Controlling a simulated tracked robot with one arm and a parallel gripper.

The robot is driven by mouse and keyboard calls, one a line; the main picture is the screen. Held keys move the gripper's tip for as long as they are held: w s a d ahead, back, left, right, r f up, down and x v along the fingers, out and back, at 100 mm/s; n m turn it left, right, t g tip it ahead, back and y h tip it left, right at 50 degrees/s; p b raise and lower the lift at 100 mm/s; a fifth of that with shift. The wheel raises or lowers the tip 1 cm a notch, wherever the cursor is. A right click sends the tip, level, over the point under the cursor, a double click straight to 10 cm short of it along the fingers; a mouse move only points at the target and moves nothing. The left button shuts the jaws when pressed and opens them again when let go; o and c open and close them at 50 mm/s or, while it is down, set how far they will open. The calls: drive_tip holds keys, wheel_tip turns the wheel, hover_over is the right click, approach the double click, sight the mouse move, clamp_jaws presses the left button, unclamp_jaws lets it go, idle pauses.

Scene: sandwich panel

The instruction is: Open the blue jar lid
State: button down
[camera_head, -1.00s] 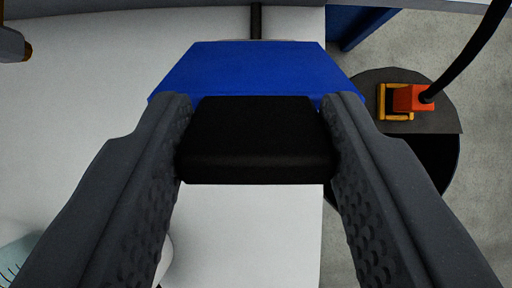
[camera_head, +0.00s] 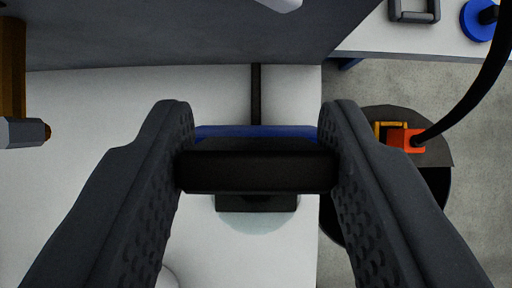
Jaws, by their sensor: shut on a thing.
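My gripper (camera_head: 258,130) is shut on the black handle bar (camera_head: 258,172), with one ribbed grey finger at each end of it. The blue lid (camera_head: 258,132) shows as a thin blue strip just behind the bar, seen nearly edge-on. Below the bar is a small black block (camera_head: 258,203). A pale, see-through rounded shape (camera_head: 262,222) lies under that block; it may be part of the jar, but most of it is hidden. I cannot tell whether the lid is clear of the jar.
A white surface (camera_head: 90,190) lies below, with a grey wall (camera_head: 180,35) behind. At right, an orange block (camera_head: 405,139) with a black cable sits on a dark round stand. At left is a brown and grey tool-like part (camera_head: 22,130). A blue disc (camera_head: 480,18) is at upper right.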

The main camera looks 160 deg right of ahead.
drive_tip(key=shift+w+a+r, duration=0.1)
drive_tip(key=shift+w+a, duration=0.05)
drive_tip(key=shift+a, duration=0.05)
idle(0.3)
drive_tip(key=c, duration=0.8)
unclamp_jaws()
drive_tip(key=shift+d, duration=0.1)
drive_tip(key=shift+c, duration=0.2)
drive_tip(key=shift+d+r, duration=0.1)
drive_tip(key=shift+r, duration=0.2)
drive_tip(key=shift+b+v, duration=0.5)
drive_tip(key=shift+v, duration=0.55)
drive_tip(key=b+v, duration=0.1)
drive_tip(key=v, duration=1)
drive_tip(key=shift+f, duration=0.1)
